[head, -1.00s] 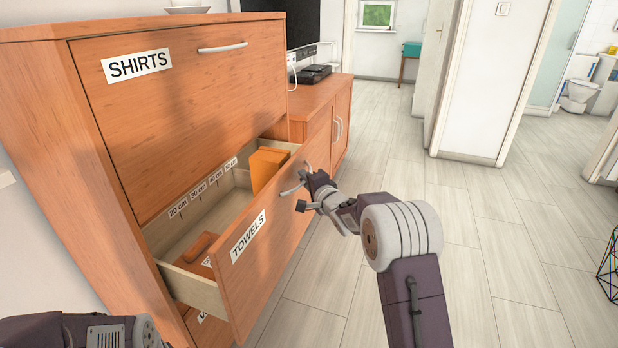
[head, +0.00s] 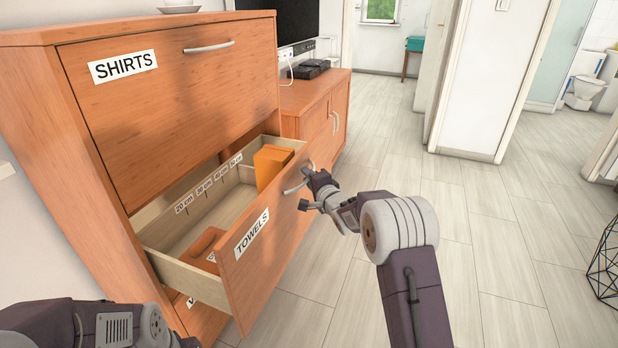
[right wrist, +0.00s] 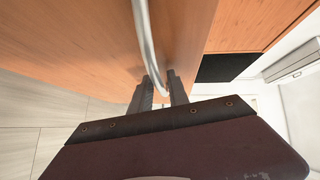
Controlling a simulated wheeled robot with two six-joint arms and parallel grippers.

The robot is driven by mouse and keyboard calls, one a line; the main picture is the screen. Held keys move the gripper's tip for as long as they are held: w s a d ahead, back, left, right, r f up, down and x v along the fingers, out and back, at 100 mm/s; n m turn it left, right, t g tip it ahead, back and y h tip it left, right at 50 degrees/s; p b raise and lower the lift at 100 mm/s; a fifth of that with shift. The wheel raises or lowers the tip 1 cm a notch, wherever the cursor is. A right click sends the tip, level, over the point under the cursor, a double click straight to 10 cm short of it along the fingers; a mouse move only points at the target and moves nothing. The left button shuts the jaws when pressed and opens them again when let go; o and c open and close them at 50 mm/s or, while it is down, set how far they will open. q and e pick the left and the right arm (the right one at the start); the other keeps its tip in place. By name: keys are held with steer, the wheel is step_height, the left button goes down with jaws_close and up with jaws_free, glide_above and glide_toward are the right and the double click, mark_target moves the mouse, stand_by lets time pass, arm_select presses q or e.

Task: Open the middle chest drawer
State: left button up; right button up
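The chest (head: 60,130) stands at the left in the head view. Its middle drawer (head: 280,235), labelled TOWELS, is pulled well out, with its inside showing. An orange box (head: 270,163) and an orange-brown item (head: 203,245) lie in it. My right gripper (head: 309,177) is at the drawer's curved metal handle (head: 294,187). In the right wrist view the handle (right wrist: 146,40) runs down between the two close fingers (right wrist: 163,92), which appear shut on it. Only part of my left arm shows at the lower left; its gripper is out of view.
The upper drawer (head: 180,95), labelled SHIRTS, is closed. Below the open drawer, a lower drawer front (head: 200,318) partly shows. A low cabinet (head: 318,110) with a black device on top stands beyond the chest. The floor (head: 480,240) to the right is clear, apart from a wire frame (head: 606,262).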

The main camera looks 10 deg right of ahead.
steer(key=shift+s+r, duration=0.15)
steer(key=shift+s, duration=0.1)
steer(key=p+v, duration=0.2)
steer(key=v, duration=0.6)
steer(key=shift+s+p, duration=0.25)
steer(key=shift+p, duration=0.1)
